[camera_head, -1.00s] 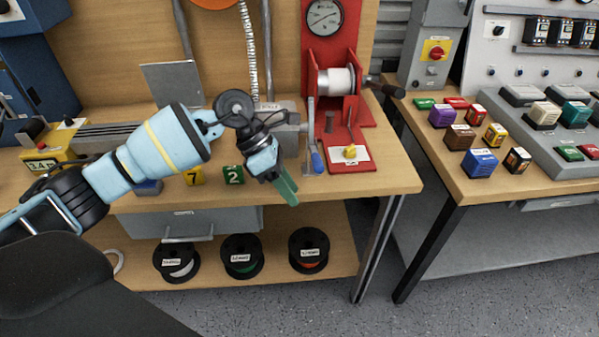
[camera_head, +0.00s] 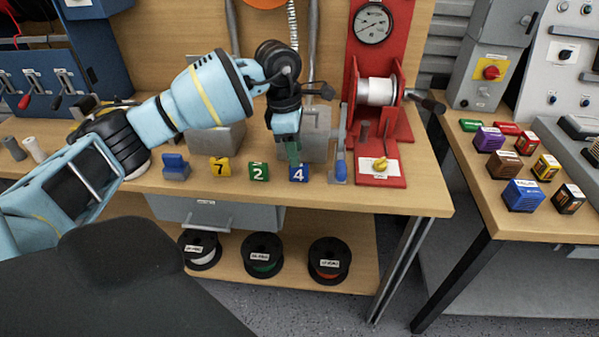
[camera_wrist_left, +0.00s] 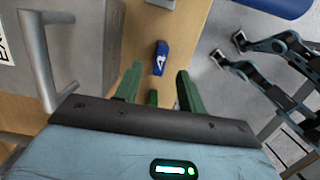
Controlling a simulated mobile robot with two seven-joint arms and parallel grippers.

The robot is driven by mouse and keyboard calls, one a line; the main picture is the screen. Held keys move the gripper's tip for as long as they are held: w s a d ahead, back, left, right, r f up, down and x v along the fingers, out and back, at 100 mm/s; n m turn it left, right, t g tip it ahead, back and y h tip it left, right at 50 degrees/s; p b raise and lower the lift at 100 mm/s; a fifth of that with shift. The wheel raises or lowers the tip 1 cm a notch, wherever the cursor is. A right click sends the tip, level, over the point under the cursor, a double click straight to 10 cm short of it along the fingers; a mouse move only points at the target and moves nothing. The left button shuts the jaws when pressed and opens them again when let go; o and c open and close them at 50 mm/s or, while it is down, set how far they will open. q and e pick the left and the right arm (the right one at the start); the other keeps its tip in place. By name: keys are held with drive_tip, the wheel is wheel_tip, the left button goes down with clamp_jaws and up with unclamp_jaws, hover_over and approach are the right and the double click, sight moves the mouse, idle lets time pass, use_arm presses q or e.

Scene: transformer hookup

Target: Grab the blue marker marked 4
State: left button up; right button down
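The blue marker with a white 4 (camera_head: 299,174) stands on the wooden bench near its front edge, right of the green marker 2. It also shows in the left wrist view (camera_wrist_left: 160,58), ahead of and between the fingers. My left gripper (camera_head: 292,153) points down just above and behind the marker in the head view. Its two green fingers (camera_wrist_left: 157,88) are apart, with the marker beyond their tips; I see no contact. My right gripper is not in view.
The green marker 2 (camera_head: 259,172), yellow marker 7 (camera_head: 220,167) and a blue block (camera_head: 176,167) stand to the left. A grey drawer (camera_head: 215,212) is below.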

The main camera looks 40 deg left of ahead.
sight(299, 173)
use_arm(q)
drive_tip(key=shift+w+d+f, duration=0.15)
drive_tip(key=shift+d+f, duration=0.05)
drive_tip(key=shift+f, duration=1.1)
drive_tip(key=shift+w+d+f, duration=0.1)
drive_tip(key=shift+d+f, duration=0.1)
drive_tip(key=shift+f, duration=1.05)
drive_tip(key=shift+c, duration=0.4)
clamp_jaws()
